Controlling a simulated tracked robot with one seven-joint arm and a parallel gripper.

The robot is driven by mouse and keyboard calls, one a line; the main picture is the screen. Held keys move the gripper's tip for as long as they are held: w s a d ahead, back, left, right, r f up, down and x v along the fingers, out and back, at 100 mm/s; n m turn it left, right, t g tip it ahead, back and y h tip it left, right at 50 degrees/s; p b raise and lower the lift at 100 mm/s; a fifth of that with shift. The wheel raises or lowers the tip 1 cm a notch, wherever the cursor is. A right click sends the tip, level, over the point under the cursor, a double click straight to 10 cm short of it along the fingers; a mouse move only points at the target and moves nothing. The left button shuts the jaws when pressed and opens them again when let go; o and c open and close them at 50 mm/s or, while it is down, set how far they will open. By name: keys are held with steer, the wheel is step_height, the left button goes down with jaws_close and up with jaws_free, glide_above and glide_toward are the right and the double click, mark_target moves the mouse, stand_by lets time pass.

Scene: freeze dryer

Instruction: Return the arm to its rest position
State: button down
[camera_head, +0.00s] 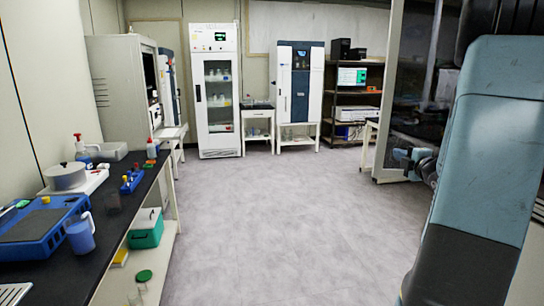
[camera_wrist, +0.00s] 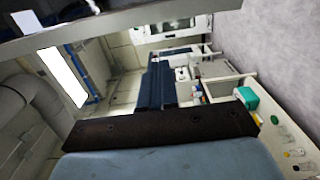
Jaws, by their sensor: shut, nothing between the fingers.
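My arm (camera_head: 478,150) stands folded at the right of the head view, a large blue-grey link with black parts above and below it. A small grey-blue and dark shape (camera_head: 420,163) juts out left from behind this link. I cannot tell what it is. In the wrist view, a pale blue surface with a dark bar, seemingly part of my own arm, fills the bottom. The room appears tilted behind it. I make out no fingertips in either view, and I see nothing held.
A black-topped bench (camera_head: 115,205) with a blue tray (camera_head: 42,232), blue jug (camera_head: 80,235) and bottles lines the left. A glass-door cabinet (camera_head: 215,90), blue-and-white machine (camera_head: 298,85) and dark shelf rack (camera_head: 352,100) stand at the back. The grey floor (camera_head: 270,220) between is clear.

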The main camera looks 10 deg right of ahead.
steer(key=a+r+n+g+y, duration=0.2)
steer(key=a+n+y, duration=0.2)
steer(key=a+n, duration=0.4)
steer(key=a+r+n+g+y, duration=0.1)
steer(key=a+n+g+y, duration=0.15)
steer(key=a+n, duration=0.6)
steer(key=s+a+n+g+y, duration=0.1)
steer(key=s+a+n+g, duration=0.2)
steer(key=s+a+n, duration=0.4)
steer(key=s+a+n+g+y, duration=0.1)
steer(key=s+a+n+g, duration=0.3)
steer(key=a, duration=0.5)
steer(key=s+a+n+h, duration=0.1)
steer(key=s+n+h, duration=0.3)
steer(key=s+n, duration=0.4)
steer(key=s+n+h, duration=0.4)
steer(key=s+n, duration=0.4)
steer(key=n, duration=1.1)
steer(key=shift+s+a+f+g, duration=0.35)
steer(key=shift+f+g, duration=0.05)
steer(key=shift+g, duration=0.05)
